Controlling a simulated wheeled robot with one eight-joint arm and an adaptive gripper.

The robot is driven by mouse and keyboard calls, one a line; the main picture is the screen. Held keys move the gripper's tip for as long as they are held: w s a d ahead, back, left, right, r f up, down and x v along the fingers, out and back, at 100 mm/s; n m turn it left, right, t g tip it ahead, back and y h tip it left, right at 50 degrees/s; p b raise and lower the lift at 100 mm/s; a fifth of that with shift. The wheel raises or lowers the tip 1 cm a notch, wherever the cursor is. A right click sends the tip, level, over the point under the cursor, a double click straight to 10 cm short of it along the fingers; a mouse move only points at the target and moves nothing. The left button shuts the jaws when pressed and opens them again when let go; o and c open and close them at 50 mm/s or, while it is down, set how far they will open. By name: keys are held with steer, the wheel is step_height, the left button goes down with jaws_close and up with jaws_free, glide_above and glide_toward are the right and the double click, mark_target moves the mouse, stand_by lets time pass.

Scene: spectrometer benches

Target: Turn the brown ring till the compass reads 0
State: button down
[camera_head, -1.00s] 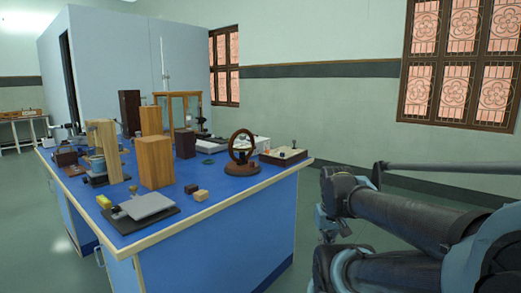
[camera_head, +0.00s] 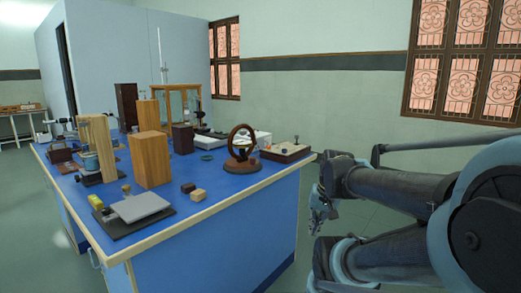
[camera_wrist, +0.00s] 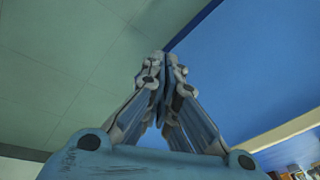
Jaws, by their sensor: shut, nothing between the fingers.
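The brown ring (camera_head: 233,142) stands upright on a round dark brown base (camera_head: 243,167) near the right end of the blue bench, in the head view. A small pale part shows inside the ring; the compass reading is too small to make out. My gripper (camera_head: 318,225) hangs beyond the bench's right edge, apart from the ring and lower than the bench top. In the wrist view my gripper (camera_wrist: 166,58) has its fingers together with nothing between them. The ring is not seen in the wrist view.
The blue bench top (camera_head: 235,185) has a pale edge. A box with a light top (camera_head: 287,151) stands right of the ring. Small wooden blocks (camera_head: 198,195) and a tall wooden block (camera_head: 151,159) stand left of it. The floor right of the bench is clear.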

steer(key=w+a+r+m+t+y, duration=0.1)
steer(key=w+a+r+m+y, duration=0.25)
steer(key=w, duration=0.45)
steer(key=w+a+r+m+t+y, duration=0.1)
steer(key=w+a+r+m+y, duration=0.2)
steer(key=w, duration=0.4)
steer(key=w+a+r+m+t+y, duration=0.1)
steer(key=w+a+r+m, duration=0.3)
steer(key=w, duration=0.4)
steer(key=w+d+r+m+t+y, duration=0.2)
steer(key=w+m+t+y, duration=0.35)
steer(key=w+m, duration=1.1)
steer(key=w+a+n+h, duration=0.1)
steer(key=w+a+n, duration=0.1)
steer(key=w+a, duration=0.8)
steer(key=shift+w+f+n, duration=0.2)
steer(key=shift+w+n, duration=0.2)
steer(key=shift+w, duration=0.45)
steer(key=shift+a+t, duration=0.1)
steer(key=shift+t, duration=0.15)
